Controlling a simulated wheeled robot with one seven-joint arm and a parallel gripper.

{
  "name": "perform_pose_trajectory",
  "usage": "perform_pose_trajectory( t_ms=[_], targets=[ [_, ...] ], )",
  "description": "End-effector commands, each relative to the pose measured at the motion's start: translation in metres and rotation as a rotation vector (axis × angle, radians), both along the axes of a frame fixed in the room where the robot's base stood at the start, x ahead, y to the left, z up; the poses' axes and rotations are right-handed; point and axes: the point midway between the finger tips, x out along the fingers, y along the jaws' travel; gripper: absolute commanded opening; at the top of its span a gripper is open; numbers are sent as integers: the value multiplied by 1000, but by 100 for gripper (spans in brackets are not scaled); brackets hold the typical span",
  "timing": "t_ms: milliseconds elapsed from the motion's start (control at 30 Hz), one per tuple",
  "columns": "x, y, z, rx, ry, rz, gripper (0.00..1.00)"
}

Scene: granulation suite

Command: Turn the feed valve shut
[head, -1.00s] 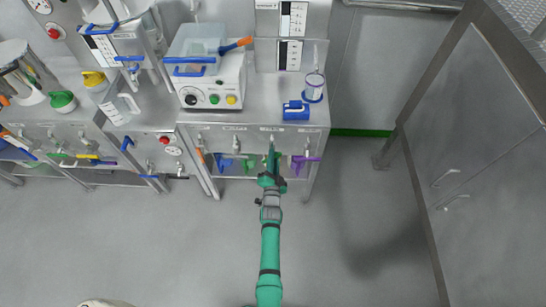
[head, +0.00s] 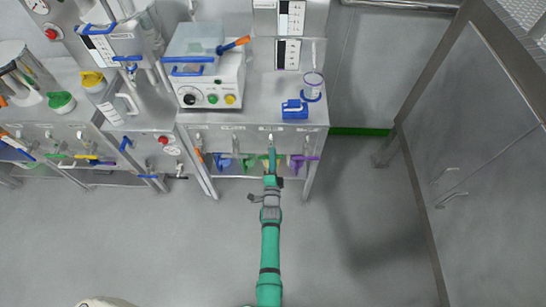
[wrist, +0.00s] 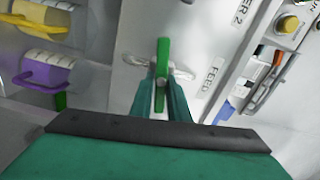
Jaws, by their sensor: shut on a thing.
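The feed valve has a green lever (wrist: 163,55) on a pale metal body in the wrist view, beside a label reading FEED (wrist: 212,75). The lever stands upright in that picture, crossing the body. My gripper (wrist: 160,95) is shut on the lever, one finger on each side of it. The lever's upper end sticks out beyond the fingertips. In the head view my gripper (head: 271,158) is at the front panel of the bench and hides most of this valve.
A blue block-like item (head: 294,110) is on the bench top (head: 258,112). The floor in front is clear.

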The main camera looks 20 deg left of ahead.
Motion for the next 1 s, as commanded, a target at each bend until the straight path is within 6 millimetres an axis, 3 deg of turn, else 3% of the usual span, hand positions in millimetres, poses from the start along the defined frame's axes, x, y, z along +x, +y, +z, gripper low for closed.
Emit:
perform_pose_trajectory(
  t_ms=[1000],
  targets=[
    [1,-1,-2,152,44,-1,0]
  ],
)
